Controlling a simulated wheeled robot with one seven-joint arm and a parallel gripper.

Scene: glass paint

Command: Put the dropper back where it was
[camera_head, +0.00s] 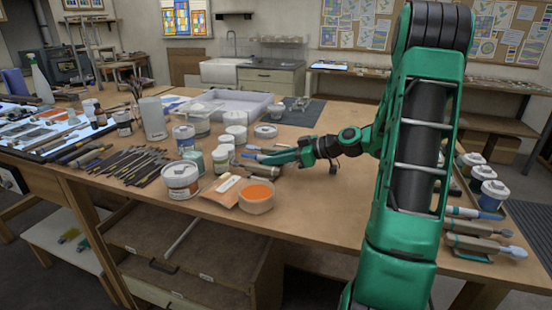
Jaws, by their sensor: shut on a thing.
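My gripper (262,157) is at the end of my green arm, low over the middle of the table. It is shut on a small, slim thing, taken to be the dropper (256,148), of which a pale blue part shows. The jaws hide most of it, so its full shape and tip cannot be told. On the right of the table lie several tube-like tools with pale blue or grey ends (478,229).
Lidded jars (181,180) crowd the table left of my gripper. A pale tray (235,103) lies behind it, and dark sticks (125,165) lie at left. More jars (489,194) stand at the right. The wooden tabletop (325,205) is bare in front of my arm.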

